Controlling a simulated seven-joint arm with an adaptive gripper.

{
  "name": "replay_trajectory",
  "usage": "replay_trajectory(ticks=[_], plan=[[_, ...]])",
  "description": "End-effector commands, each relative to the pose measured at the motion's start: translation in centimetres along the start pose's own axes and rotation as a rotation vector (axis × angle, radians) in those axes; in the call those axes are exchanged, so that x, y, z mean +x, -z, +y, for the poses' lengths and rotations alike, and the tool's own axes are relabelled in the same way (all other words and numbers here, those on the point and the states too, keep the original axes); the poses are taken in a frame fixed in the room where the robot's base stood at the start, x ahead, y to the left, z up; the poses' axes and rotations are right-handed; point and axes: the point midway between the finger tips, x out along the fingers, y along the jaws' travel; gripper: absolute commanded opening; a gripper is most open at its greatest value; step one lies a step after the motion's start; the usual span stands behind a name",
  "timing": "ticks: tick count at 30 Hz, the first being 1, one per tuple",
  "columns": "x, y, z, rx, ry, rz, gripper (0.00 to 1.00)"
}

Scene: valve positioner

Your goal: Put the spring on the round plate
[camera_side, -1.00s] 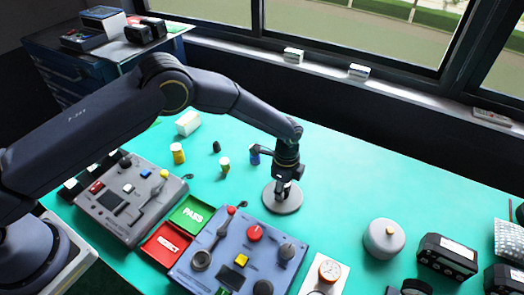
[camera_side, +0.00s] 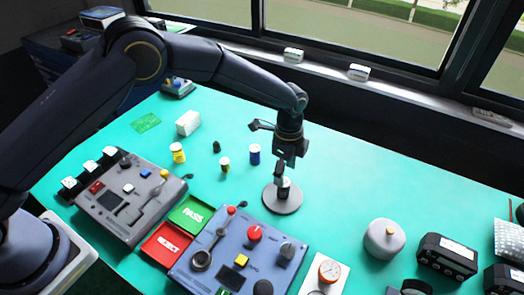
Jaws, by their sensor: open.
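The round plate (camera_side: 282,205) is a grey disc on the green table, right of centre. A small dark upright piece (camera_side: 284,185), which looks like the spring, stands on the plate near its middle. Its coils are too small to make out. My gripper (camera_side: 281,172) is open and points down just above this piece. The near finger partly overlaps its top in this view, so I cannot tell whether they touch.
A blue control panel (camera_side: 238,258) lies in front of the plate, and a grey panel (camera_side: 130,200) to the left. Green and red trays (camera_side: 190,214) sit between. Small bottles (camera_side: 254,155) stand behind left. A grey round canister (camera_side: 384,239) stands right; table between is clear.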

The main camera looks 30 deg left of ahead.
Motion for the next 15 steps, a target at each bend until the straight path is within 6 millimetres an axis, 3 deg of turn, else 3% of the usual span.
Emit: replay_trajectory(ticks=[3,10,13,15], plan=[[-2.2,0.0,0.0,-0.001,0.001,0.001,0.61],[-5.2,-0.7,0.0,-0.03,0.009,0.004,0.61],[-9.0,-2.7,0.1,-0.125,0.041,0.018,0.61],[-12.8,-5.0,0.7,-0.235,0.074,0.036,0.61]])
